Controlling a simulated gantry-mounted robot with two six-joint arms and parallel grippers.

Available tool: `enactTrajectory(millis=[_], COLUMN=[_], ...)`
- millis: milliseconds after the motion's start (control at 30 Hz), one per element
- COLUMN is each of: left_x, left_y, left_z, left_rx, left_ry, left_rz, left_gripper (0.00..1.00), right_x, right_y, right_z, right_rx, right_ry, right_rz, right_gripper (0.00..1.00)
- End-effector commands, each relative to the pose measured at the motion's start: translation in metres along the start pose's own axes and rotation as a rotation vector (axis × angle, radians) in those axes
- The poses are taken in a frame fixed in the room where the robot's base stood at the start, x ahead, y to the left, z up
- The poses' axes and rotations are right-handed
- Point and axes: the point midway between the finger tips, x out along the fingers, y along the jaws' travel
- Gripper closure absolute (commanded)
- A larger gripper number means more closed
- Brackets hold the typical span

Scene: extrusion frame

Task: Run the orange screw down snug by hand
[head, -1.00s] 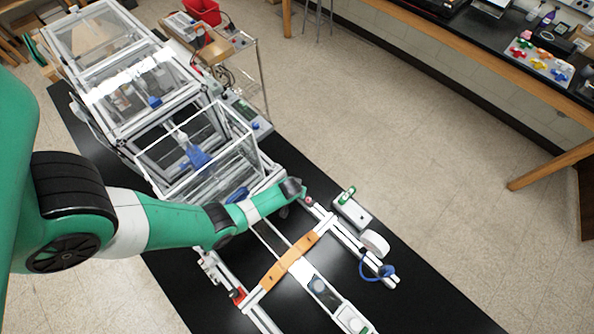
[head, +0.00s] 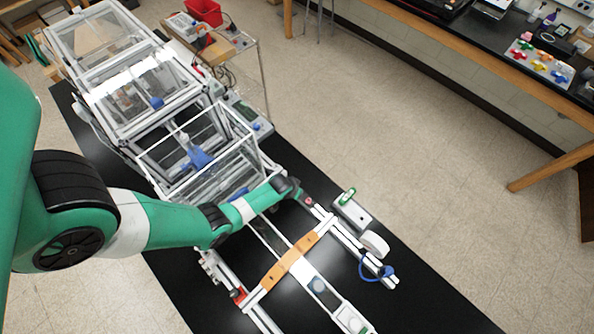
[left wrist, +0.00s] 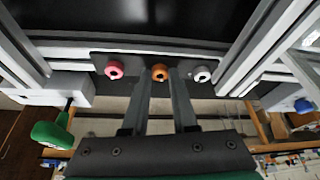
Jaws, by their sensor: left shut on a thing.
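The orange screw (left wrist: 159,73) sits in the middle of a dark plate (left wrist: 131,64) in the left wrist view. A pink screw (left wrist: 114,70) is to its left and a white screw (left wrist: 202,74) to its right. My left gripper (left wrist: 159,79) reaches up to the orange screw, with one finger on each side of its head, and is shut on it. In the head view my left gripper (head: 303,195) is at the far end of the frame rails, and the orange screw is hidden there. My right gripper is not in view.
White rails (head: 345,240) run beside the plate, with an orange crosspiece (head: 290,260) over the frame. A green-handled tool (left wrist: 52,133) stands by a white block (head: 353,214). Clear-walled enclosures (head: 190,150) stand left of the gripper. Black table (head: 420,300) is bare at right.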

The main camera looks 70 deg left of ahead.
Motion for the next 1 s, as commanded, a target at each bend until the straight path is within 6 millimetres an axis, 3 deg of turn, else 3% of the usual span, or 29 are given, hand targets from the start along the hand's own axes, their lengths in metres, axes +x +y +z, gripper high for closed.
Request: enactTrajectory(millis=[600,1000], left_x=[0.0015,0.0007], left_y=[-0.0062,-0.0072], left_z=[-0.0025,-0.0034], left_rx=[0.512,0.696], left_ry=[0.002,0.0], left_rz=[0.213,0.289], left_gripper=[1.0,1.0], right_x=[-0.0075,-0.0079], right_y=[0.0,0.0], right_z=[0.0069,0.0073], right_rx=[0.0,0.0], right_ry=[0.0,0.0], right_rz=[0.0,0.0], right_gripper=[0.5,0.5])
